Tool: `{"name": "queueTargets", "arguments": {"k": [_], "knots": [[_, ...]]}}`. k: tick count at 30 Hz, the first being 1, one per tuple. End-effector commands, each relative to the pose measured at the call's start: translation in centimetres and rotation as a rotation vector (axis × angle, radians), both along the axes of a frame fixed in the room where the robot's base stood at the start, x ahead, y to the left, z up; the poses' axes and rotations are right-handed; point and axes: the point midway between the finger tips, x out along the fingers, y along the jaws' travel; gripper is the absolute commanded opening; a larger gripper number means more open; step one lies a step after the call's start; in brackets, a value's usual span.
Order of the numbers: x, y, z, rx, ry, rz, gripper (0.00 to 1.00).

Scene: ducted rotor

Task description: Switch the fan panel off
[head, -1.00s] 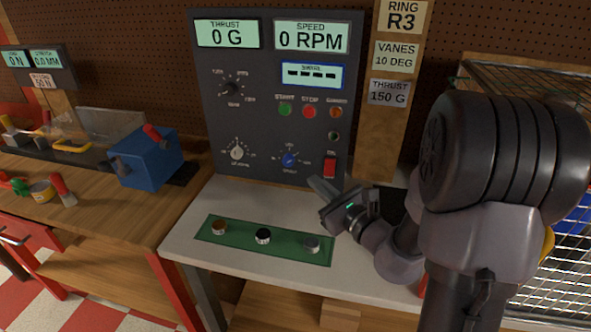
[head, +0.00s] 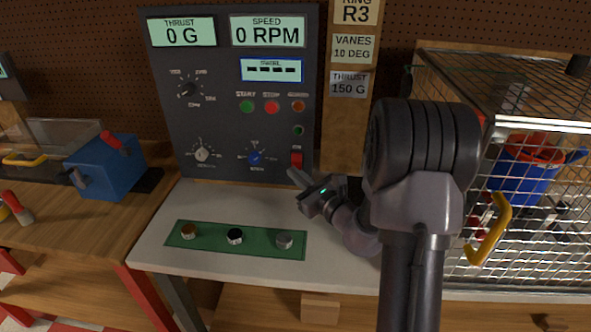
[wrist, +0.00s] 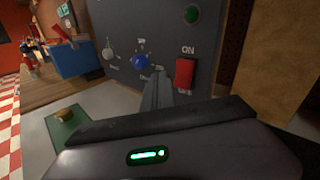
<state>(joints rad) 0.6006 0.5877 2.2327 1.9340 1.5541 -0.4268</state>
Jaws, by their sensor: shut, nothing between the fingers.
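The dark grey fan panel (head: 231,118) stands at the back of the pale bench. Its displays read 0 G, 0 RPM and dashes. A red rocker switch (head: 296,160) sits at its lower right; in the wrist view the switch (wrist: 185,73) shows an "ON" label above it, and the label below is partly hidden. My gripper (head: 293,174) is shut and empty, just below and in front of the switch. In the wrist view its fingertips (wrist: 158,80) appear left of the switch. I cannot tell whether they touch the panel.
A blue knob (head: 255,158), a white knob (head: 202,155), a green start button (head: 247,107) and a red stop button (head: 271,107) are on the panel. A green mat (head: 210,245) bears 3 small round pieces. A wire cage (head: 540,215) stands at the right.

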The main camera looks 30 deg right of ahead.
Motion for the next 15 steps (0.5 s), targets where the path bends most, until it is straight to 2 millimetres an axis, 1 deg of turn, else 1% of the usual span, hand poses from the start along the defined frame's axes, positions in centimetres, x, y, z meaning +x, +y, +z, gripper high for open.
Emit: {"name": "queueTargets", "arguments": {"k": [3,6,15], "knots": [[1.0,-0.7,-0.6,-0.001,0.0,0.001,0.0],[1.5,-1.0,-0.9,0.0,0.0,0.001,0.0],[1.9,-1.3,-1.0,-0.001,0.0,0.001,0.0]]}}
